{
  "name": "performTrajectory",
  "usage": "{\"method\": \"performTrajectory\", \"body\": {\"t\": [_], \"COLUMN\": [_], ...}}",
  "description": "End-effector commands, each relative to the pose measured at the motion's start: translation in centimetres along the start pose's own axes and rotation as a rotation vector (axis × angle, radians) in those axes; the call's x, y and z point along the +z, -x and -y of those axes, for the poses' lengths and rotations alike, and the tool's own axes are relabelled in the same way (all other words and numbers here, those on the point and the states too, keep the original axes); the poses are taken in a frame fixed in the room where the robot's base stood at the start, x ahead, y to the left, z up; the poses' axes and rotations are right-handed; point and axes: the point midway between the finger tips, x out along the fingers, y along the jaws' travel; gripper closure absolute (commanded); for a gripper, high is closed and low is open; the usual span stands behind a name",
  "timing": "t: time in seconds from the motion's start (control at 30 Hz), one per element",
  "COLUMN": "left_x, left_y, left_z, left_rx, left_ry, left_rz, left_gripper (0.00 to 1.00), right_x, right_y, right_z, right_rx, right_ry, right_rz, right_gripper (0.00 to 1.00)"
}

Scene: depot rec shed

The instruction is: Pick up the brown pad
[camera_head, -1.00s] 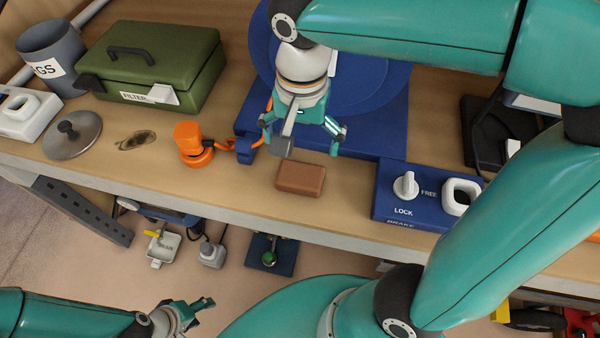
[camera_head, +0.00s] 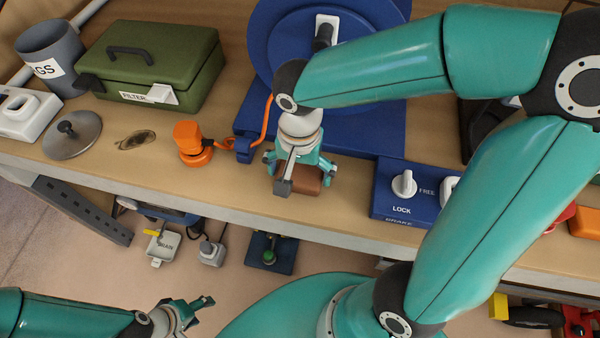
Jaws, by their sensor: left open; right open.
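The brown pad (camera_head: 309,182) is a small brown block on the wooden bench near its front edge. My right gripper (camera_head: 299,185) is open right over the pad, its fingers coming down around it and hiding part of it. I cannot tell whether the fingers touch the pad. My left gripper (camera_head: 197,312) is open and empty at the bottom, in front of the bench and away from the pad.
The blue box with the LOCK/FREE knob (camera_head: 404,184) stands right of the pad. An orange plug (camera_head: 190,143) with a cord lies left. A blue base with a round disc (camera_head: 368,127) stands behind. A green case (camera_head: 152,62) is further left.

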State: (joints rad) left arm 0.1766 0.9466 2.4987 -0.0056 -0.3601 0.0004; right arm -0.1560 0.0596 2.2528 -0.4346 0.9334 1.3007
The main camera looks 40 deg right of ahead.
Motion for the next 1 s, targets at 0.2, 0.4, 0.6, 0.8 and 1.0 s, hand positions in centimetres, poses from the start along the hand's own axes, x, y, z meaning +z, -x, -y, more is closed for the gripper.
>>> {"method": "performTrajectory", "body": {"t": [0.2,0.4,0.6,0.8,1.0], "left_x": [0.0,0.0,0.0,0.0,0.0], "left_y": [0.0,0.0,0.0,0.0,0.1], "left_z": [0.0,0.0,0.0,0.0,-0.1], "left_rx": [0.000,0.000,0.000,0.000,0.000], "left_ry": [0.000,0.000,0.000,0.000,0.000], "left_rz": [0.000,0.000,0.000,0.000,0.000], "left_gripper": [0.44,0.44,0.44,0.44,0.44], "right_x": [0.0,0.0,0.0,-0.1,-0.1], "right_y": [0.1,0.1,0.2,1.3,4.2], "right_z": [0.0,0.0,0.0,0.1,0.2], "right_rx": [0.000,-0.001,-0.001,-0.004,-0.007], "right_ry": [0.000,-0.001,-0.001,-0.001,0.000], "right_rz": [0.000,0.000,-0.001,-0.003,-0.004], "right_gripper": [0.22,0.41,0.41,0.41,0.41]}}
